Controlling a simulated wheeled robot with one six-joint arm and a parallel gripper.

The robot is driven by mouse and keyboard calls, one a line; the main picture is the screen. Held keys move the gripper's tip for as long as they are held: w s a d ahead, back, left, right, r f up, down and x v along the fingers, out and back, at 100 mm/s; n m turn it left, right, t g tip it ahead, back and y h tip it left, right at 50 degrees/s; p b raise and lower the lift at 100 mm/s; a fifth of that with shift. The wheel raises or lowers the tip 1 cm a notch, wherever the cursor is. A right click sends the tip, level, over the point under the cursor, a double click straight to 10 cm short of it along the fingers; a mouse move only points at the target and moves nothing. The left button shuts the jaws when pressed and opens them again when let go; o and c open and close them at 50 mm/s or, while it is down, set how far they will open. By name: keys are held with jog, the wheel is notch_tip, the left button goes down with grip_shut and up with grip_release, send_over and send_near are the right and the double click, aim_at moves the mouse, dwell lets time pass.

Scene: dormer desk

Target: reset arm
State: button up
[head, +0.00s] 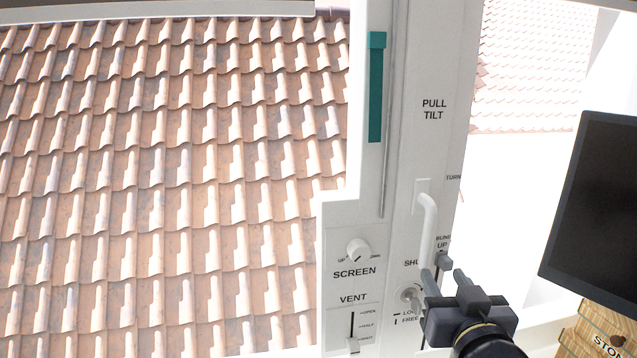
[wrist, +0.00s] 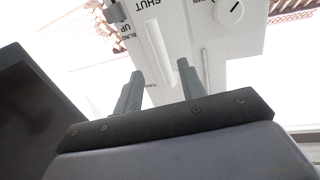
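My gripper (head: 446,283) is at the lower right of the head view, in front of the white window panel (head: 390,240). Its two fingers stand apart with nothing seen between them. In the wrist view my gripper (wrist: 160,88) also shows open, fingers pointing at the panel. The white handle (head: 428,230) under "PULL TILT" is close by the left finger in the head view. In the wrist view the handle (wrist: 158,52) appears beyond the gap between the fingers. I cannot tell whether a finger touches it.
A dark monitor (head: 600,205) stands at the right, above a wooden block (head: 607,325) marked "STON". The panel bears a screen knob (head: 358,250), a vent slider (head: 353,343), a round lock (head: 410,293) and a blind slider (head: 442,261). Roof tiles (head: 150,180) lie outside.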

aim_at(427, 250)
jog(key=w+b, duration=0.2)
jog(key=w, duration=0.8)
jog(key=shift+w, duration=0.2)
jog(key=shift+w+d+f+b, duration=0.15)
jog(key=shift+w+d+b, duration=0.05)
jog(key=shift+d+b, duration=0.1)
jog(key=shift+d+n, duration=0.2)
jog(key=shift+n, duration=0.3)
jog(key=shift+r+n, duration=0.2)
jog(key=shift+n, duration=0.1)
jog(key=shift+s, duration=0.1)
